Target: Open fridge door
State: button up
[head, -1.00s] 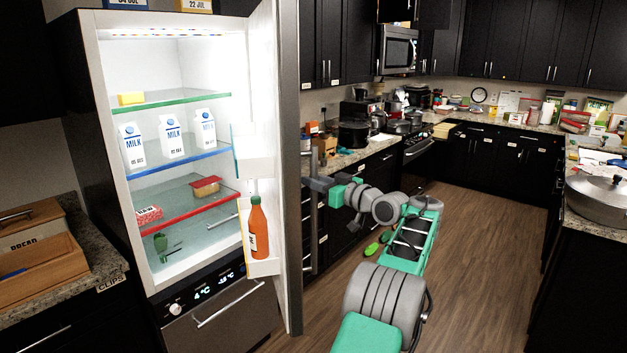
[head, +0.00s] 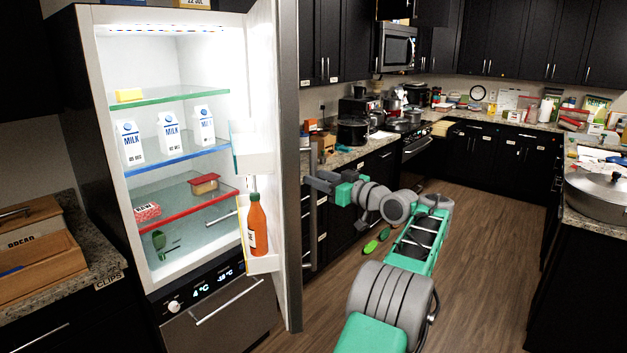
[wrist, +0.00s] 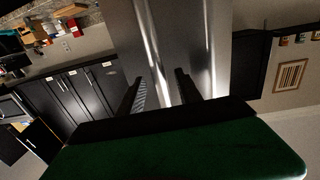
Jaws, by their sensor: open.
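The fridge door (head: 289,170) stands wide open, swung out to the right, with its outer steel face turned toward my arm. A vertical bar handle (head: 309,235) is on that outer face. My gripper (head: 313,181) is open beside the door's outer face, by the upper part of the handle. In the wrist view the two dark fingers (wrist: 160,88) are spread in front of the steel door (wrist: 200,45). A bright vertical strip, seemingly the handle, runs down between them. Whether the fingers touch it cannot be told.
The fridge interior shows milk cartons (head: 171,133) on a shelf, and an orange bottle (head: 257,226) in the door rack. Dark cabinets and a counter (head: 352,157) stand behind my arm. Green items (head: 377,242) lie on the floor. Open wooden floor (head: 480,255) lies to the right.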

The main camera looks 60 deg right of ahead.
jog(key=s+b, duration=0.2)
jog(key=s, duration=0.1)
jog(key=s+a, duration=0.1)
jog(key=s, duration=0.1)
jog(key=shift+s+b, duration=0.2)
jog(key=shift+b, duration=0.2)
